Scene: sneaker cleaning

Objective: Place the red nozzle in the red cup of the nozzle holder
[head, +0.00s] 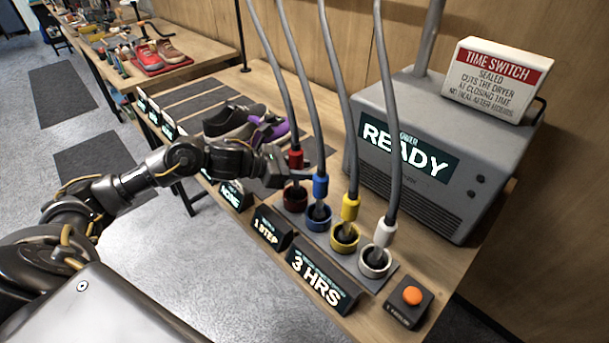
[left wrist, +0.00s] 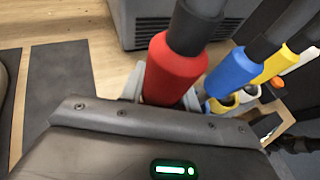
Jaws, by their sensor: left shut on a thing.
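The red nozzle (head: 295,159) hangs upright on its grey hose at the left end of the nozzle row. My left gripper (head: 288,174) is shut on it from the left; the nozzle stands large between the fingers in the left wrist view (left wrist: 172,72). The nozzle holder (head: 342,254) carries a row of cups. Its red cup (head: 295,199) lies below the red nozzle, under my gripper. The nozzle's lower end is partly hidden by the gripper, so I cannot tell whether it is inside the cup.
The blue nozzle (head: 320,186), yellow nozzle (head: 350,207) and white nozzle (head: 385,233) stand in their cups to the right, the blue one close to my gripper. A grey dryer (head: 440,150) stands behind. Shoes (head: 232,120) lie farther back on the bench.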

